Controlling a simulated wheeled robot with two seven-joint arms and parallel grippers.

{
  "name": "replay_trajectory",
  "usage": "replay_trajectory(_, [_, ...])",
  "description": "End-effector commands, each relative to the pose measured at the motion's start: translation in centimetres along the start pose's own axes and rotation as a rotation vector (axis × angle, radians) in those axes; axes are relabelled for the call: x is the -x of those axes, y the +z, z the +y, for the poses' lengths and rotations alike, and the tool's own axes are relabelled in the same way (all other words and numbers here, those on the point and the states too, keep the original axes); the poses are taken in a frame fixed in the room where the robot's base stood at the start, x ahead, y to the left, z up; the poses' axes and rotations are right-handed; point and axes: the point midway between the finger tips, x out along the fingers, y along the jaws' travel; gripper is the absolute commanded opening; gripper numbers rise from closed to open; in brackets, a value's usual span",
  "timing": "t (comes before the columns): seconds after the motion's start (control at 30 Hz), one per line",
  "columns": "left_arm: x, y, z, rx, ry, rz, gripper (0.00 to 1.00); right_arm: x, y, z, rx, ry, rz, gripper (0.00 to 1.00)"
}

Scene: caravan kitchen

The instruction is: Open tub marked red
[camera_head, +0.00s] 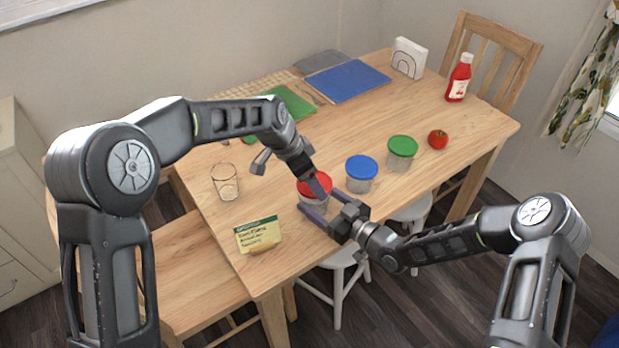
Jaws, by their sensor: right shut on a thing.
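The tub marked red (312,208) is clear with a red lid (309,180) and stands upright near the table's front edge. The lid is on it. My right gripper (327,213) is shut on the tub's clear body, with its fingers around it from the front right. My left gripper (320,184) points down from above, its fingers in front of part of the red lid. I cannot tell whether its fingers touch the lid or how far apart they are.
A blue-lidded tub (361,175) and a green-lidded tub (401,153) stand to the right, then a tomato (438,139) and a ketchup bottle (459,79). A glass (225,183) and a card (258,235) are on the left. The wooden table (215,214) is clear between them.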

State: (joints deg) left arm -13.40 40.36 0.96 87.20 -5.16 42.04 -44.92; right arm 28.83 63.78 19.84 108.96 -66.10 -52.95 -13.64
Motion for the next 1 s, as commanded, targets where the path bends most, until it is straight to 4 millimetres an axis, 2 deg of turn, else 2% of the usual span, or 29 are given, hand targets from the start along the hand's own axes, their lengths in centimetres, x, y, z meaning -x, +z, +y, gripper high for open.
replay_trajectory(0.13, [0.7, -0.3, 0.0, 0.000, -0.001, 0.002, 0.33, 0.0, 0.0, 0.0, 0.000, 0.000, 0.000, 0.00])
replay_trajectory(0.4, [3.5, -1.5, 0.0, -0.001, -0.001, 0.002, 0.33, 0.0, 0.0, 0.0, 0.000, 0.000, 0.000, 0.00])
replay_trajectory(0.67, [3.7, -1.5, 0.0, 0.000, 0.000, 0.000, 0.33, 0.0, 0.0, 0.0, 0.000, 0.000, 0.000, 0.00])
replay_trajectory(0.7, [3.7, -1.5, 0.0, 0.000, 0.000, 0.000, 0.33, 0.0, 0.0, 0.0, 0.000, 0.000, 0.000, 0.75])
replay_trajectory(1.0, [3.7, -1.5, 0.0, 0.000, 0.000, 0.000, 0.33, 0.0, 0.0, 0.0, 0.000, 0.000, 0.000, 0.98])
